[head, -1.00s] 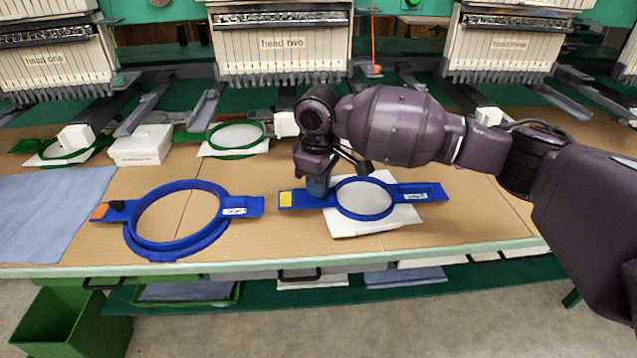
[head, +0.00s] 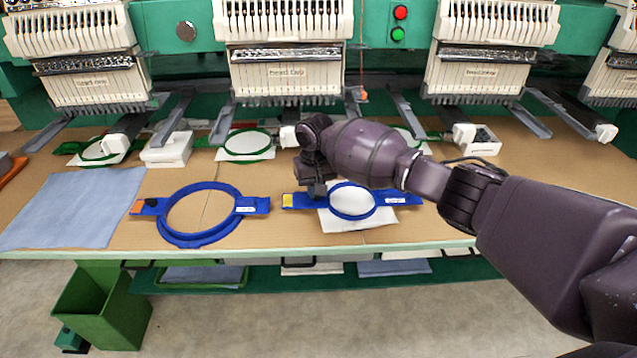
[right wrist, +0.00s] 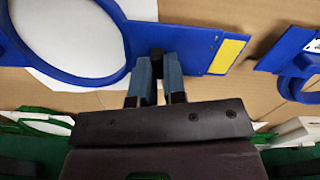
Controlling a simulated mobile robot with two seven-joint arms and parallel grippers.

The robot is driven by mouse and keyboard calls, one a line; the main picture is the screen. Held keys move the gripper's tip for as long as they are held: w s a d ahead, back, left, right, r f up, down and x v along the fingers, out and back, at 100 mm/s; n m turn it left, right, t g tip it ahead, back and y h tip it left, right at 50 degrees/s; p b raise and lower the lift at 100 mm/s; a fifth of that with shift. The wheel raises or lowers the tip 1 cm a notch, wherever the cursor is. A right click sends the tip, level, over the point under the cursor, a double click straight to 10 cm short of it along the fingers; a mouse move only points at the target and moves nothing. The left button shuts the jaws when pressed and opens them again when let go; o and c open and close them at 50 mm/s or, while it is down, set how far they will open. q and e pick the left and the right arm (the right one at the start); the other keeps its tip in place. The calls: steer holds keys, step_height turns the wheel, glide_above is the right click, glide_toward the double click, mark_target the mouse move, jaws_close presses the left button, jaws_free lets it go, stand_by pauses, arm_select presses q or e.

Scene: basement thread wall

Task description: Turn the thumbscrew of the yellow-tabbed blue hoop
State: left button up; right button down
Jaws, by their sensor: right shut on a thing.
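The yellow-tabbed blue hoop (head: 400,199) lies on the table over a white sheet (head: 345,227). Its yellow tab (head: 288,200) is at its left end. My right gripper (head: 318,189) is over the hoop, between the yellow tab and the ring. In the right wrist view, the hoop's blue bar (right wrist: 190,44) and yellow tab (right wrist: 228,56) show. There my right gripper (right wrist: 158,80) is shut on the small black thumbscrew (right wrist: 157,60), which the fingers partly cover. My left gripper is not in view.
An orange-tabbed blue hoop (head: 204,238) lies to the left, apart from the yellow-tabbed one. A blue-grey cloth (head: 75,205) covers the table's left part. Embroidery heads (head: 285,80) and a green hoop (head: 248,157) stand behind. The table's front edge (head: 250,248) is close.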

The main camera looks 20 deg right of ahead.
steer(key=m+p, duration=0.2)
steer(key=shift+r+m+p, duration=0.35)
steer(key=shift+m+p, duration=0.05)
steer(key=m+p, duration=0.4)
steer(key=m, duration=0.1)
steer(key=shift+f+p, duration=0.15)
steer(key=shift+p, duration=0.2)
steer(key=shift+s+m+p, duration=0.1)
steer(key=shift+m+p, duration=0.5)
steer(key=shift+m, duration=0.5)
steer(key=shift+d+m+p, duration=0.1)
steer(key=shift+m+p, duration=0.2)
steer(key=shift+m, duration=0.2)
steer(key=shift+f+m+p, duration=0.1)
steer(key=shift+m+p, duration=0.4)
steer(key=shift+m, duration=0.4)
steer(key=m+p, duration=0.1)
steer(key=m, duration=0.2)
steer(key=shift+m, duration=0.3)
steer(key=m, duration=0.2)
steer(key=shift+d+f+m+p, duration=0.1)
steer(key=shift+m+p, duration=0.2)
steer(key=shift+p, duration=0.1)
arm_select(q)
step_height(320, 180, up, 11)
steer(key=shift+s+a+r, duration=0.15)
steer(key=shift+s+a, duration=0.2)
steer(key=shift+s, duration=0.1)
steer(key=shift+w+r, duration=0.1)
